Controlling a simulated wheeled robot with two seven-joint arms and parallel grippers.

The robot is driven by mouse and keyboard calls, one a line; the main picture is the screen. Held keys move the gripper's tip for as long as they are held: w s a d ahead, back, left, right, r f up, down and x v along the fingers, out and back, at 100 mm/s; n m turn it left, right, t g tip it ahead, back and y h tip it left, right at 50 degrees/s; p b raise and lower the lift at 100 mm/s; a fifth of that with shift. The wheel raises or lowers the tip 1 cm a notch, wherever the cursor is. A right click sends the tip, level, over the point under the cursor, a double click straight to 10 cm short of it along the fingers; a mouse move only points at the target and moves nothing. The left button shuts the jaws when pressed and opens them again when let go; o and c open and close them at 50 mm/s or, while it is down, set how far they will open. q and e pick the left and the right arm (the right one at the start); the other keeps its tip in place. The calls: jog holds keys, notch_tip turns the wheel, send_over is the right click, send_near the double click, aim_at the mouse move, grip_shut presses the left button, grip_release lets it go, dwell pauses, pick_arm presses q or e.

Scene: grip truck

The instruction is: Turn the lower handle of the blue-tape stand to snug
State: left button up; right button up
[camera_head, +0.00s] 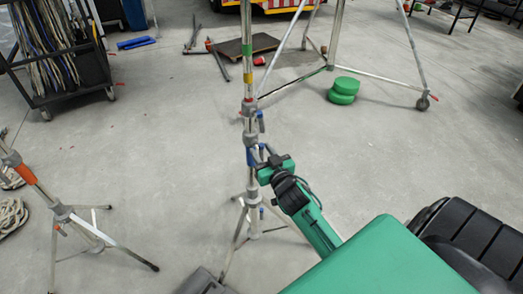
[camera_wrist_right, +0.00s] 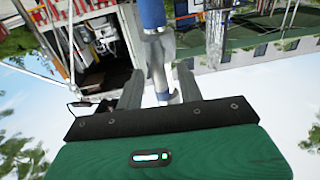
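The blue-tape stand (camera_head: 250,157) is an upright silver pole on tripod legs in the middle of the head view, with blue tape, grey collars and small handles. Higher up it also carries yellow, green and red bands. My right gripper (camera_head: 264,155) is level with the blue tape, at the pole's right side. In the right wrist view, its two dark fingers (camera_wrist_right: 159,88) are apart, on either side of a grey metal fitting (camera_wrist_right: 161,48) beside blue tape. I cannot tell whether the fingers touch it, or whether this fitting is the lower handle. My left gripper is not in view.
An orange-taped stand (camera_head: 27,174) leans at the left, with its legs spread on the floor. A cart with hanging cables (camera_head: 70,75) stands at the upper left. Green round pads (camera_head: 343,91) lie near a wheeled frame.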

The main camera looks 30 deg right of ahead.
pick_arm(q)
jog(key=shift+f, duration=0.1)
pick_arm(e)
jog(key=shift+w, duration=0.45)
grip_shut()
